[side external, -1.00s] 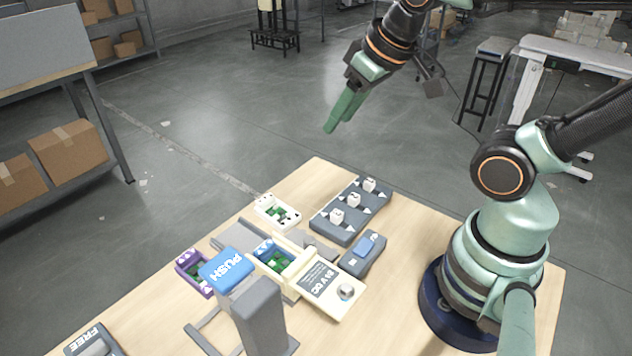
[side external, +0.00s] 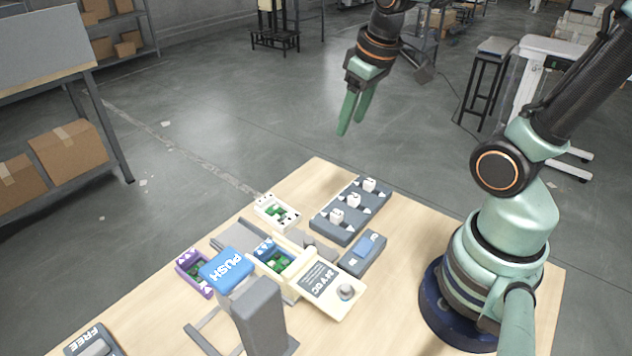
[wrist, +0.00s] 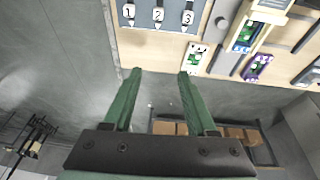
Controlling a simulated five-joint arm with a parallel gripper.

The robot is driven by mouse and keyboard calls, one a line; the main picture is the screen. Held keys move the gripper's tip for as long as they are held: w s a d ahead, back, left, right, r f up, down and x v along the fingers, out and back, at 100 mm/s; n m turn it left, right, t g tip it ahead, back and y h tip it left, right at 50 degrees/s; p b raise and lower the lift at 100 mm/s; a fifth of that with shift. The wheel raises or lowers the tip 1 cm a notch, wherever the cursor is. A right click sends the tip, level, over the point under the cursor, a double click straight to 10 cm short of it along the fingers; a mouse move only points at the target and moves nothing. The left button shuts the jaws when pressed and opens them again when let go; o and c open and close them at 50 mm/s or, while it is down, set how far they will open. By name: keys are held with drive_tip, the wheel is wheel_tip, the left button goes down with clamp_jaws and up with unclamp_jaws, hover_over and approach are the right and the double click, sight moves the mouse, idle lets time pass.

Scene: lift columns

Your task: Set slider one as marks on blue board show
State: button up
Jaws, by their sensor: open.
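The grey slider panel (side external: 329,229) lies at the table's far edge with three white sliders. In the wrist view the numbered sliders sit at the top edge: slider one (wrist: 129,12) is leftmost, beside slider two (wrist: 158,14) and slider three (wrist: 188,17). In the side view slider one (side external: 369,185) appears farthest back. The blue board (side external: 266,247) sits in the cream device and also shows in the wrist view (wrist: 236,47); it bears white marks, too small to read exactly. My gripper (side external: 352,126) is open and empty, high above and beyond the panel.
A grey box with a blue top (side external: 362,253) lies beside the panel. The air around my gripper is clear.

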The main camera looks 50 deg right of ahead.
sight(370, 181)
drive_tip(key=d+f+g, duration=0.3)
drive_tip(key=d+f, duration=0.4)
drive_tip(key=d, duration=0.2)
drive_tip(key=shift+y, duration=0.3)
drive_tip(key=f, duration=1.1)
drive_tip(key=shift+s+a+f, duration=0.15)
drive_tip(key=shift+s+f, duration=0.15)
drive_tip(key=shift+f, duration=0.05)
clamp_jaws()
idle(0.4)
